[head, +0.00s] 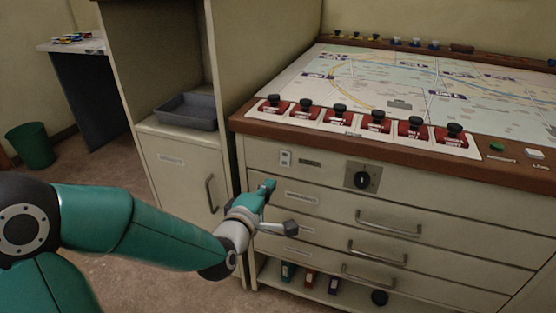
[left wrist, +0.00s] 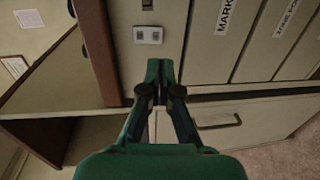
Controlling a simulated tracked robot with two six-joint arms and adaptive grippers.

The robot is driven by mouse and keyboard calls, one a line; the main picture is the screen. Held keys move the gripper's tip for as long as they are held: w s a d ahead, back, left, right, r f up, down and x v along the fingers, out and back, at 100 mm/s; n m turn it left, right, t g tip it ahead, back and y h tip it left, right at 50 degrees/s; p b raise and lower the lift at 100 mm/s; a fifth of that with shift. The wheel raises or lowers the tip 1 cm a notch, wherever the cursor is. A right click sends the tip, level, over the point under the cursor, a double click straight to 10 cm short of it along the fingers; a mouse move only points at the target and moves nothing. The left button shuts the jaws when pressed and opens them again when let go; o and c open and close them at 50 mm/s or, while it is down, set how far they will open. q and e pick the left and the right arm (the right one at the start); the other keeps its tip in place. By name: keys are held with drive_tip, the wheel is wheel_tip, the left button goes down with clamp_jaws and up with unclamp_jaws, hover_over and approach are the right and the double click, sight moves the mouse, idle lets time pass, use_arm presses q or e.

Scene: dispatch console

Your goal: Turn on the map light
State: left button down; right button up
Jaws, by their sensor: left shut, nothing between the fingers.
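A small white switch plate (head: 286,158) sits on the upper left front of the cream map console, beside a small dark label (head: 310,163) that is too small to read. The switch also shows in the left wrist view (left wrist: 148,35), just beyond my fingertips. My left gripper (head: 269,184) is shut and empty, below and slightly left of the switch, in front of the drawers; it appears apart from the switch. In the left wrist view my gripper (left wrist: 160,66) has its fingertips together. A black rotary knob (head: 362,180) sits right of the switch. My right gripper is out of view.
The map top (head: 400,80) carries a row of red units with black knobs (head: 340,114) along its front edge. A green button (head: 496,146) is at the right. Drawer handles (head: 388,223) stick out below. A grey tray (head: 187,111) stands in the cabinet at left.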

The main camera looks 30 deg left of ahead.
sight(284, 165)
use_arm(q)
drive_tip(key=x, duration=0.8)
drive_tip(key=shift+w+a+f, duration=0.1)
drive_tip(key=shift+w, duration=0.2)
